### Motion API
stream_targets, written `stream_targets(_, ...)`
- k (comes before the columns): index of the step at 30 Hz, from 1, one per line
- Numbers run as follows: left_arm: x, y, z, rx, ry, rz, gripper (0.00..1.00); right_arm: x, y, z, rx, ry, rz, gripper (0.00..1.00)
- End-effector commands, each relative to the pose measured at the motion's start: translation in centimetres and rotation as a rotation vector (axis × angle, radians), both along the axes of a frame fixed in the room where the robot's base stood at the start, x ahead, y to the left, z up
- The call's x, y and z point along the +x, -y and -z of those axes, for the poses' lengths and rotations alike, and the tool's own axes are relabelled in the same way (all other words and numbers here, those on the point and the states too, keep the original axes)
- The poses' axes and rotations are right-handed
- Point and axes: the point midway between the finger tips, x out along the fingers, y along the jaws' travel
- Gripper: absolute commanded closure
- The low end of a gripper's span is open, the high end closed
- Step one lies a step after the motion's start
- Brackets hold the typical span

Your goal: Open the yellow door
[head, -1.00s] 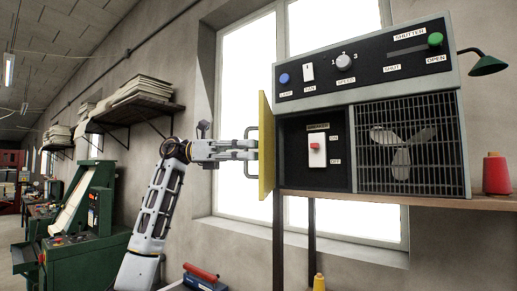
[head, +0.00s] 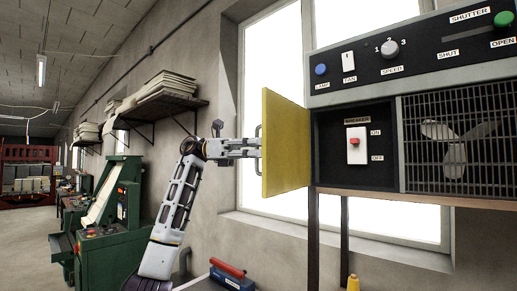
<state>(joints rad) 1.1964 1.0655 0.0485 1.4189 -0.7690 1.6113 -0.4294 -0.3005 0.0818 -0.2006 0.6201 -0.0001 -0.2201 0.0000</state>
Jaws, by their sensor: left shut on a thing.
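The yellow door (head: 284,143) stands swung open on the left side of the control box (head: 405,72). Its inner face shows, and the breaker compartment (head: 340,155) behind it is uncovered. A grey bar handle (head: 258,152) is on the door's outer side, partly hidden by the door. My left gripper (head: 254,148) comes in from the left and is shut on the handle. The fingertips are partly hidden by the door edge. My right gripper is not in view.
A breaker switch (head: 357,145) sits in the compartment. A fan grille (head: 470,148) is to its right, and lamp, fan, speed and shutter controls line the panel above. A green machine (head: 115,215) and a wall shelf (head: 170,106) are at the left.

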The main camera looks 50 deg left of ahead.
Motion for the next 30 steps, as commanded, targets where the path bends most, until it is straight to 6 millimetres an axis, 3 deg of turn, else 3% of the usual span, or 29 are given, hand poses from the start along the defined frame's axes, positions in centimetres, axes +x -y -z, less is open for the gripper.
stream_targets(5,0.0,0.0,0.0,0.0,-0.001,-0.001,1.0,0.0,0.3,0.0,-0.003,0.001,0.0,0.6)
stream_targets(6,0.0,0.0,0.0,0.0,-0.001,-0.001,0.88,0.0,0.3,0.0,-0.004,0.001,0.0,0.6)
stream_targets(11,0.0,0.0,0.0,0.001,0.0,-0.001,0.68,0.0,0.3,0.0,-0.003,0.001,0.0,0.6)
stream_targets(23,0.0,-0.1,0.0,0.001,0.0,0.0,0.68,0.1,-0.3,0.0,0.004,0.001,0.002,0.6)
stream_targets(30,-0.4,-1.7,0.0,0.0,0.0,-0.002,0.68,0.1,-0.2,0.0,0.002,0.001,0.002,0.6)
